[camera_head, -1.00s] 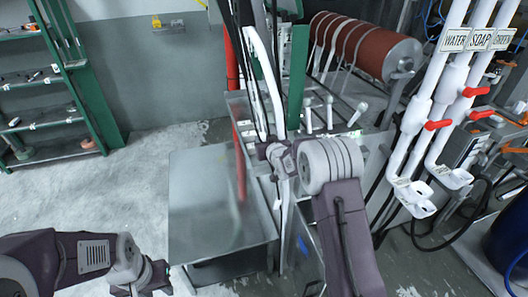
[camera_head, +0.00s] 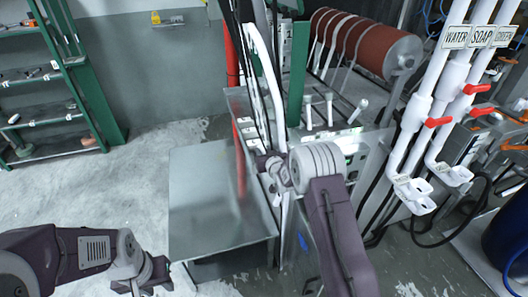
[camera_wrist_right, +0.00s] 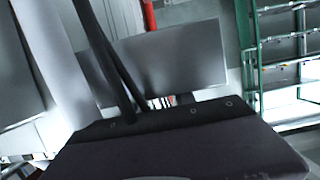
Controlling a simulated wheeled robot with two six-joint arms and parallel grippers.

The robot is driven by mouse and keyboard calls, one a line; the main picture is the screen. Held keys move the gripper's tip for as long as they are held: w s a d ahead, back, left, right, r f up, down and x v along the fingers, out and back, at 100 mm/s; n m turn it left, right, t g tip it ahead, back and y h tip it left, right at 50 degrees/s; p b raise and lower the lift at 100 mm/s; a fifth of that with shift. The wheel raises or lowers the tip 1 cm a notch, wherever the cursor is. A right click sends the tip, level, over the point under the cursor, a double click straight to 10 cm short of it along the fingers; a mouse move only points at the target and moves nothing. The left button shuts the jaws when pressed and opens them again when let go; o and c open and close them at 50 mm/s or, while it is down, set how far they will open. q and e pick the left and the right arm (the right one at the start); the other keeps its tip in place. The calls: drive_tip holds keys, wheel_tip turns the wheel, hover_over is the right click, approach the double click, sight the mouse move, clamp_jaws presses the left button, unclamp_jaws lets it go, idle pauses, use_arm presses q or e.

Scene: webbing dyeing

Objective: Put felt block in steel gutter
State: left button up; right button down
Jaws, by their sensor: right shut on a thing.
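My right gripper (camera_head: 268,165) is beside the white curved strip of the machine, above the right edge of the low steel surface. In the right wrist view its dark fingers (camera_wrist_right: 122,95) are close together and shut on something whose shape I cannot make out. I cannot pick out the felt block in either view. I cannot clearly identify the steel gutter; a flat steel surface (camera_head: 215,195) lies left of the right gripper. My left gripper (camera_head: 150,278) is at the bottom left, away from the machine, and its finger opening is unclear.
The machine has a red-brown roller (camera_head: 365,45) and several levers (camera_head: 330,105) behind my right arm. White pipes (camera_head: 440,110) with red handles stand at the right. Green shelves (camera_head: 45,85) are at the far left. The pale floor (camera_head: 110,195) between is open.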

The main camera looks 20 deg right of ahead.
drive_tip(key=c, duration=1.2)
unclamp_jaws()
drive_tip(key=shift+o, duration=0.7)
drive_tip(key=shift+f, duration=0.1)
drive_tip(key=shift+r+p, duration=0.45)
drive_tip(key=shift+p, duration=0.05)
drive_tip(key=b+v, duration=0.2)
drive_tip(key=v, duration=1)
drive_tip(key=s+a+f+g, duration=0.1)
drive_tip(key=s+f+g, duration=0.2)
drive_tip(key=s, duration=0.6)
drive_tip(key=s+f+g, duration=0.2)
drive_tip(key=s+g, duration=0.4)
drive_tip(key=s, duration=0.4)
drive_tip(key=s+a+f+g, duration=0.1)
drive_tip(key=s+f+g, duration=0.2)
drive_tip(key=s, duration=0.7)
drive_tip(key=shift+a+f+m+g, duration=0.3)
drive_tip(key=shift+g, duration=0.4)
